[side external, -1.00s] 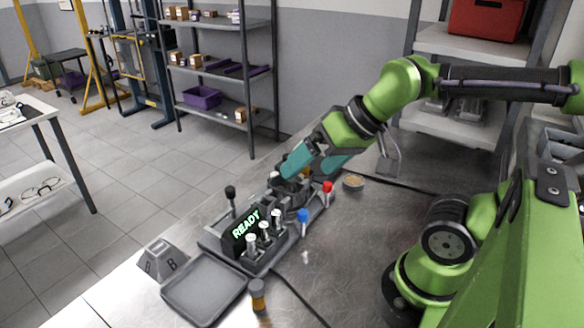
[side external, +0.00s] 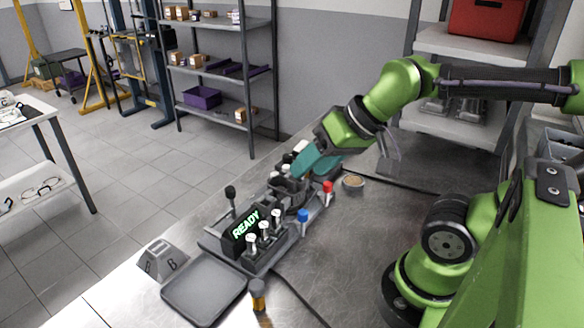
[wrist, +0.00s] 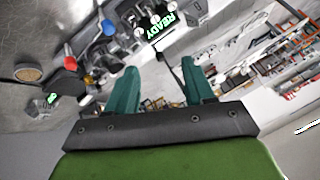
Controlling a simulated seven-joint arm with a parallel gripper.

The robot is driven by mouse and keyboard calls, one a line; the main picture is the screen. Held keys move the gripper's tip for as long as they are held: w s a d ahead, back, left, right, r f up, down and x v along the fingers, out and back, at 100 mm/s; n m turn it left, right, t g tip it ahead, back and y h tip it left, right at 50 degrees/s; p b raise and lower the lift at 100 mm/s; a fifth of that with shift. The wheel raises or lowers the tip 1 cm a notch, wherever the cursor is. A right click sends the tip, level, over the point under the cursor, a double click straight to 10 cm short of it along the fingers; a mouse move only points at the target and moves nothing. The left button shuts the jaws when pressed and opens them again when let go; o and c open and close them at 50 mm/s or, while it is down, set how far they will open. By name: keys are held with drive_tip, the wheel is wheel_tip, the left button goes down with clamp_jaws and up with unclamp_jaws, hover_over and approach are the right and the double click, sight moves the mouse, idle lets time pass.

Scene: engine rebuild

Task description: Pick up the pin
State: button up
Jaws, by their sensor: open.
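Several silver pin-like pieces with pale tops (side external: 264,232) stand upright in the dark fixture (side external: 222,243), in front of its READY display. I cannot tell which one is the pin. In the wrist view, pale round tops (wrist: 140,33) show near the READY sign at the top. My gripper (side external: 300,165) is tilted over the far end of the fixture, by a dark round part and some pale-topped pieces. Its teal fingers are spread with nothing visible between them in the wrist view (wrist: 160,76). The fingers partly hide the fixture's far end in the side view.
A red-topped piece (side external: 327,187) and a blue-topped piece (side external: 302,215) stand along the fixture's right side. A small round dish (side external: 353,182) lies to the right.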

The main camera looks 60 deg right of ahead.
drive_tip(key=m+g+h, duration=0.2)
drive_tip(key=m+g, duration=0.2)
drive_tip(key=g, duration=0.3)
hover_over(264, 225)
drive_tip(key=w, duration=0.1)
drive_tip(key=f, duration=0.1)
drive_tip(key=shift+m, duration=0.3)
wheel_tip(264, 225, down, 12)
drive_tip(key=shift+s+a+r, duration=0.15)
drive_tip(key=shift+r, duration=0.05)
drive_tip(key=f, duration=0.4)
drive_tip(key=shift+s+d+f, duration=0.15)
drive_tip(key=shift+s+d, duration=0.05)
drive_tip(key=shift+s, duration=0.15)
drive_tip(key=shift+f, duration=0.45)
clamp_jaws()
